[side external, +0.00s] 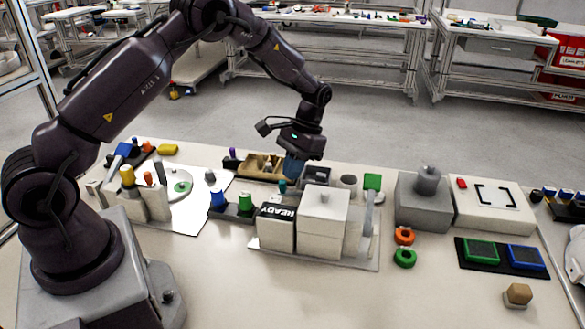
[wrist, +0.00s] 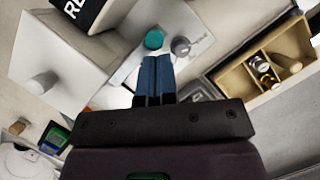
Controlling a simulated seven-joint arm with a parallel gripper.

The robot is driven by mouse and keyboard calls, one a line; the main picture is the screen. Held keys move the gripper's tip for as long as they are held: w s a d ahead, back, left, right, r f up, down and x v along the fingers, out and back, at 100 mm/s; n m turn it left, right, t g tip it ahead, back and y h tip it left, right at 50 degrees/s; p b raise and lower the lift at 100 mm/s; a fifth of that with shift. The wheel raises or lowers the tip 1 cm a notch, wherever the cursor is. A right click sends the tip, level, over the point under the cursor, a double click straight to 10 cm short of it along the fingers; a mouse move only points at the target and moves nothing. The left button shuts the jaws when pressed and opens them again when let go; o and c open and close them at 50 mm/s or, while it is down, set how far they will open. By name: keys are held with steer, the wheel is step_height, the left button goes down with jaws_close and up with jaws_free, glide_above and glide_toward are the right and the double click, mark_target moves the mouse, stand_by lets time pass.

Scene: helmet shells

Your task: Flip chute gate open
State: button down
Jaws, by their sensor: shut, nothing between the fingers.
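My gripper (side external: 292,170) is shut and empty, its blue fingers pointing down behind the white box unit. In the wrist view, the closed fingertips (wrist: 157,60) are right by a round teal knob (wrist: 153,40); I cannot tell whether they touch it. The knob also shows in the side view (side external: 282,186), just left of the fingers. A green square piece (side external: 372,182) tops an upright at the unit's right. Which part is the chute gate is not clear.
A wooden compartment tray (side external: 262,165) lies behind the fingers; the wrist view shows small cylinders in it (wrist: 270,75). A grey box (side external: 423,203) and orange (side external: 404,236) and green rings (side external: 405,257) stand to the right. The front table area is mostly clear.

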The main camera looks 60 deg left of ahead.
stand_by(0.3)
steer(key=shift+s+a, duration=0.35)
steer(key=shift+s, duration=0.55)
